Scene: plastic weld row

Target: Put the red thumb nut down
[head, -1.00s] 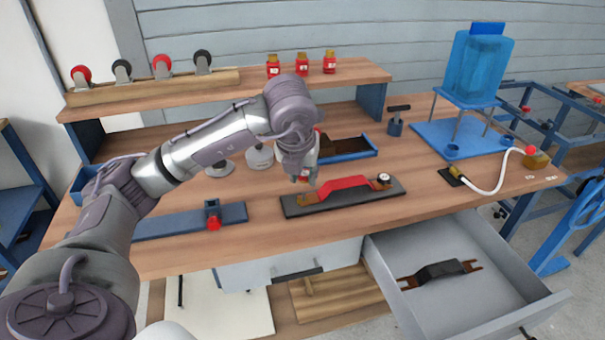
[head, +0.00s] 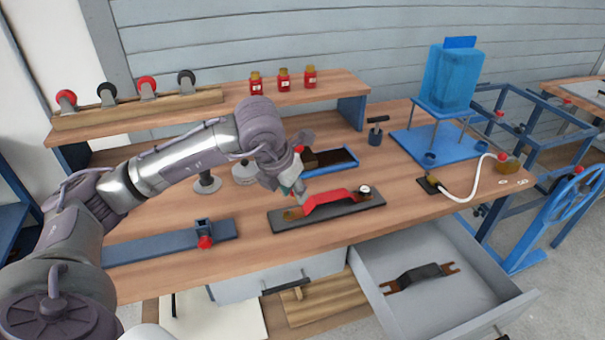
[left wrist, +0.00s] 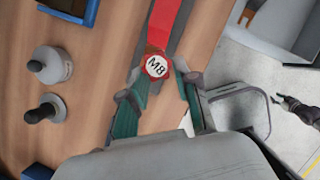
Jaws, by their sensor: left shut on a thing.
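The red thumb nut (left wrist: 156,66), with a white face marked M8, is between the fingertips of my left gripper (left wrist: 159,72) in the left wrist view. The gripper is shut on it. In the head view my left gripper (head: 299,203) points down at the left, brown end of a red strap (head: 328,201) on a dark plate (head: 345,212). The nut is hidden there. I cannot tell whether it touches the strap. What looks like my right gripper (left wrist: 290,103) is small at the right of the left wrist view; its fingers are unclear.
A blue tray (head: 345,162) stands behind the plate. A blue rail (head: 150,247) with a red knob lies to the left. An open drawer (head: 450,300) holding a black strap (head: 420,276) juts out below the front edge. Bench top (head: 255,215) is clear left of the plate.

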